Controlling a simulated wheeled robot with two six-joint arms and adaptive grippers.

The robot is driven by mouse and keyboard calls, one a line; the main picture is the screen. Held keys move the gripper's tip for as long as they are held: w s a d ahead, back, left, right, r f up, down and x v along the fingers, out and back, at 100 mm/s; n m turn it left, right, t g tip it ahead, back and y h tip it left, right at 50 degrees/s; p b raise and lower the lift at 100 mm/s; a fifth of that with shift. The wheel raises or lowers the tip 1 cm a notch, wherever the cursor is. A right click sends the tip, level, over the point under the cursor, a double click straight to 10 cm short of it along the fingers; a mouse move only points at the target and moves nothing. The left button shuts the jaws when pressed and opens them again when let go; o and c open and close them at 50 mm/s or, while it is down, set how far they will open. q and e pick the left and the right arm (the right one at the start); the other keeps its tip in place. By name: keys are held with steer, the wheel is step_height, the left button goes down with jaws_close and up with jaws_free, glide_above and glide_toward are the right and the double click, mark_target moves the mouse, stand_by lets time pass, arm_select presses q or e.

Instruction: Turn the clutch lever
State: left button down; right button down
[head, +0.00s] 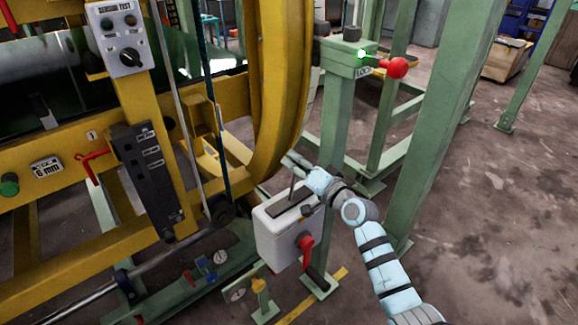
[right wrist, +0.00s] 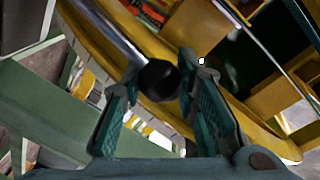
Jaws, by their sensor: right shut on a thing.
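The clutch lever (head: 292,187) is a thin metal rod that stands up from a dark slot on top of a light grey box (head: 277,239). My right gripper (head: 293,164) is at the top of this lever, coming in from the right. In the right wrist view, the lever's round black knob (right wrist: 158,80) sits between the two teal fingers of my right gripper, and its shiny rod runs off to the upper left. The fingers are closed on the knob. In the head view the knob is hidden by the gripper. My left gripper is not in view.
A big yellow ring (head: 268,90) curves close behind the right gripper. A green post with a red lock knob (head: 397,68) stands behind. A green column (head: 440,130) rises right of my arm. Floor at right is free.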

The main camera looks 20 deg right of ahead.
steer(key=shift+w+d+f+m+g+b, duration=0.1)
steer(key=shift+w+d+f+m+b, duration=0.1)
steer(key=shift+d+m, duration=0.3)
steer(key=shift+w+d+f+m+g+b, duration=0.15)
steer(key=shift+d+f+m, duration=0.1)
steer(key=shift+d+m, duration=0.25)
steer(key=shift+w+d+f+m+g+b, duration=0.1)
steer(key=shift+w+d+f+m+b, duration=0.1)
steer(key=shift+d+m, duration=0.3)
steer(key=c, duration=1.2)
jaws_free()
steer(key=shift+c, duration=0.2)
steer(key=shift+s, duration=0.1)
steer(key=v, duration=1.1)
steer(key=shift+s+d, duration=0.2)
steer(key=shift+s, duration=0.1)
